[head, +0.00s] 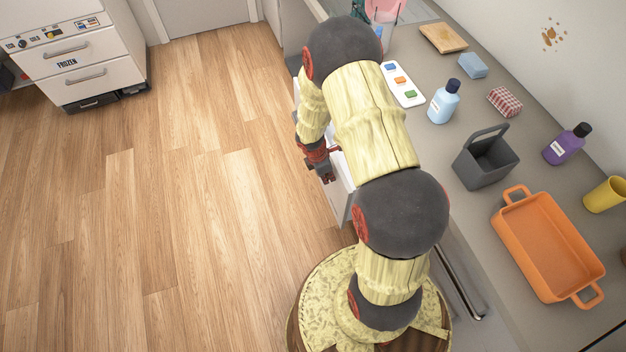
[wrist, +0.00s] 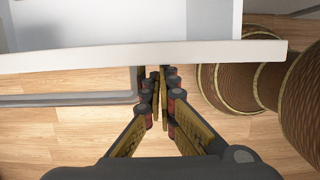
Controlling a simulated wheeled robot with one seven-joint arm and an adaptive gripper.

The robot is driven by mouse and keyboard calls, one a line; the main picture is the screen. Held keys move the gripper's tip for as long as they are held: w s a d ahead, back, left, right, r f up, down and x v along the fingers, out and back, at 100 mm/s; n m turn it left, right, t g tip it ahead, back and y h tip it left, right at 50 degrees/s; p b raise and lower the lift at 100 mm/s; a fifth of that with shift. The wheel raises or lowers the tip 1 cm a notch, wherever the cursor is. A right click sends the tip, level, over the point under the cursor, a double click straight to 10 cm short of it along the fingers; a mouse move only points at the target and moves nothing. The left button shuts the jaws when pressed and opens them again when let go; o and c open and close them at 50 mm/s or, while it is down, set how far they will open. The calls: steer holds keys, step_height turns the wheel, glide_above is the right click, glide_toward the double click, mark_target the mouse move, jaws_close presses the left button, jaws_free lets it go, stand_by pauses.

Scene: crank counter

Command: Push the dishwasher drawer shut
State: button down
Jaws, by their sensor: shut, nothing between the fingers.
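The dishwasher drawer (head: 344,190) stands pulled out from the counter front, its white front panel partly hidden behind my arm in the head view. In the wrist view, the panel's pale top edge (wrist: 120,57) runs across the upper picture, with part of the light drawer interior above it. My gripper (head: 325,174) is low beside the drawer, on the floor side. In the wrist view my gripper (wrist: 161,76) is shut and empty, its fingertips pointing at the panel just under the top edge. I cannot tell whether they touch it.
The counter (head: 440,150) holds an orange baking dish (head: 547,243), a dark grey caddy (head: 486,160), a blue bottle (head: 443,102) and a purple bottle (head: 566,145). A white cabinet (head: 75,60) stands far left. The wooden floor (head: 180,190) between is clear.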

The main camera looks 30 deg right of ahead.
steer(key=s+d+p, duration=0.2)
steer(key=s+d, duration=0.1)
steer(key=d, duration=0.9)
steer(key=shift+d, duration=0.25)
